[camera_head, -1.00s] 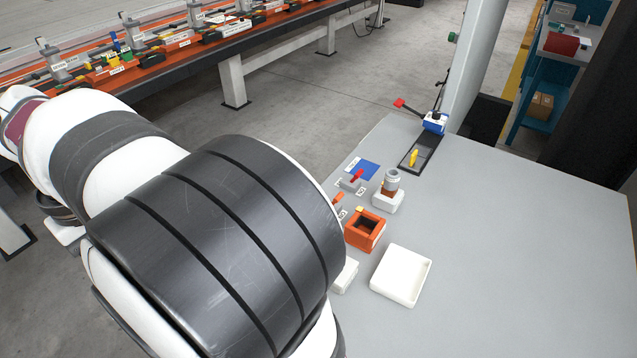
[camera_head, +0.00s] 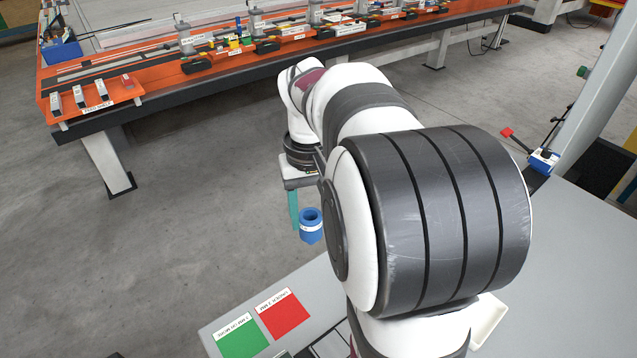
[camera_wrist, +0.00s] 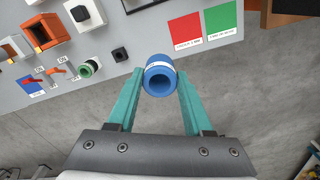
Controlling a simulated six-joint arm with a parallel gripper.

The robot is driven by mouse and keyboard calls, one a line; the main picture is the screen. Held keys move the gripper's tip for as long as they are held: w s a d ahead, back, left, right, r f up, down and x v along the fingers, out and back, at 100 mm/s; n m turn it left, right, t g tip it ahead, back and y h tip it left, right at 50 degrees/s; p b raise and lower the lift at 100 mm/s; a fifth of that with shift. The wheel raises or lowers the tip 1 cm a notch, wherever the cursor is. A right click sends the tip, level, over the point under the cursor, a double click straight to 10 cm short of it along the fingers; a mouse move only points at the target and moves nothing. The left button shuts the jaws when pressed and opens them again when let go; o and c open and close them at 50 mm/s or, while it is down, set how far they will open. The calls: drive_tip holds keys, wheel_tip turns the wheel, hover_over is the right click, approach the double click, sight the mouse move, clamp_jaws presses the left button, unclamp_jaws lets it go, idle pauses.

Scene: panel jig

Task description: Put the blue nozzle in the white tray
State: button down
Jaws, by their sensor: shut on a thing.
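The blue nozzle (camera_wrist: 160,77) is a short blue ring-shaped tube with a pale band. My gripper (camera_wrist: 161,85) is shut on it, one teal finger at each side, in the wrist view. In the head view the nozzle (camera_head: 311,226) hangs beside the teal fingers (camera_head: 295,210), out past the grey table's edge with the floor behind it. The white tray (camera_head: 487,322) is mostly hidden behind my arm in the head view; only a corner shows at lower right.
A red square (camera_head: 284,314) and a green square (camera_head: 243,339) lie on the grey table near its edge. The wrist view shows an orange box (camera_wrist: 45,33), a green ring (camera_wrist: 88,69) and a small black block (camera_wrist: 120,54). An orange bench (camera_head: 160,90) stands behind.

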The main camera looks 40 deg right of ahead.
drive_tip(key=s+d+f+m, duration=0.3)
drive_tip(key=s+d+m, duration=0.1)
drive_tip(key=s+d, duration=0.5)
drive_tip(key=s+d+f+m, duration=0.2)
drive_tip(key=s+d+m, duration=0.1)
drive_tip(key=s+d, duration=0.5)
drive_tip(key=s+d+f+m, duration=0.2)
drive_tip(key=s+m, duration=0.1)
drive_tip(key=s, duration=0.6)
drive_tip(key=s+d+f+m, duration=0.1)
drive_tip(key=s+f+m, duration=0.15)
drive_tip(key=s, duration=0.75)
drive_tip(key=shift+m, duration=0.25)
drive_tip(key=shift+w+d+f, duration=0.75)
drive_tip(key=shift+w+f, duration=0.95)
drive_tip(key=shift+w+d+f, duration=0.8)
drive_tip(key=shift+w+f, duration=0.9)
drive_tip(key=shift+f, duration=0.05)
drive_tip(key=shift+w+d+f, duration=0.75)
drive_tip(key=shift+w+f, duration=0.95)
drive_tip(key=shift+f, duration=0.1)
drive_tip(key=shift+c, duration=1.5)
unclamp_jaws()
